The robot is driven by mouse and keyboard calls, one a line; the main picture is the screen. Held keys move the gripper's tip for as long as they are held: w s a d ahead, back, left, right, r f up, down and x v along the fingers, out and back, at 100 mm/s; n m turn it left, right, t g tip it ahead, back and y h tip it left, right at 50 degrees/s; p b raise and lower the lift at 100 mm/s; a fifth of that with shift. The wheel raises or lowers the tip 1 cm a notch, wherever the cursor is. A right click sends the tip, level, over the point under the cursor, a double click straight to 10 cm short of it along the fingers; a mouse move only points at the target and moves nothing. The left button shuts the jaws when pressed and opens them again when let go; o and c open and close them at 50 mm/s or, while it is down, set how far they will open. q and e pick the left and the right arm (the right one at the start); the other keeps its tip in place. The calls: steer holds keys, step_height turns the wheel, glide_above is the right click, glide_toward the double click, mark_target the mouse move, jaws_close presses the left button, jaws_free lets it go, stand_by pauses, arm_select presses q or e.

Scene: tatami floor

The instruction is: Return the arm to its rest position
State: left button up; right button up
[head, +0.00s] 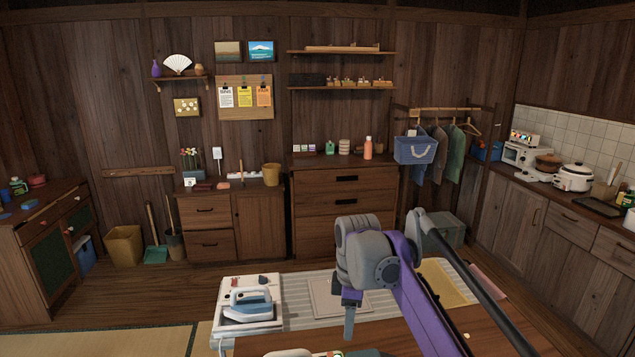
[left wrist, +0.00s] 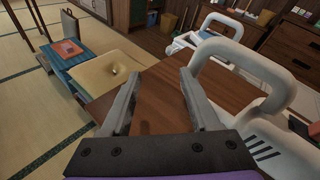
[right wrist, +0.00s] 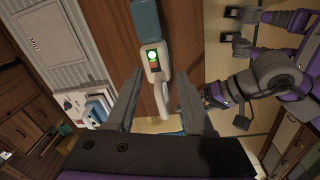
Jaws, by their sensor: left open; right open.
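My right gripper (head: 349,322) hangs in the middle of the head view, fingers pointing down over the front worktop, its purple arm coming in from the right. In the right wrist view its fingers (right wrist: 160,74) are spread, with nothing seen gripped. A white and teal handheld device (right wrist: 153,75) with a lit green spot lies beyond and between them; whether they touch it I cannot tell. My left gripper (left wrist: 158,76) shows only in the left wrist view, open and empty above brown wood. The left arm is outside the head view.
A blue and white iron (head: 249,305) stands on a white board at the worktop's left. A striped grey mat (head: 298,298) lies beside it. In the left wrist view, a large white handled object (left wrist: 235,75) is close on the right, and a tan cushion (left wrist: 112,75) lies left.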

arm_select(q)
steer(key=s+a+n, duration=0.1)
steer(key=s+a+n+g+h, duration=0.1)
steer(key=a+n, duration=0.1)
steer(key=s+a+n+g, duration=0.1)
steer(key=a, duration=0.1)
steer(key=shift+s+r+n+h, duration=0.2)
steer(key=shift+s+n+h, duration=0.1)
steer(key=shift+s, duration=0.05)
steer(key=s+n+g+h, duration=0.2)
steer(key=s+n+h, duration=0.7)
steer(key=s+n, duration=0.9)
steer(key=shift+s+a+n+g, duration=0.2)
steer(key=shift+s+n+g, duration=0.2)
steer(key=shift+n, duration=0.1)
arm_select(e)
steer(key=s+d+f+m+t, duration=0.1)
steer(key=s+d+f+m, duration=0.2)
steer(key=s, duration=0.6)
steer(key=s+d+f+m+t, duration=0.2)
steer(key=s+d+f+m, duration=0.2)
steer(key=s+f+m, duration=0.4)
steer(key=s+d+f+m+t, duration=0.1)
steer(key=s+d+f+m, duration=0.3)
steer(key=s, duration=0.8)
steer(key=shift+s+f+m+t, duration=0.15)
steer(key=shift+f+m+t, duration=0.15)
steer(key=shift+f+m, duration=0.4)
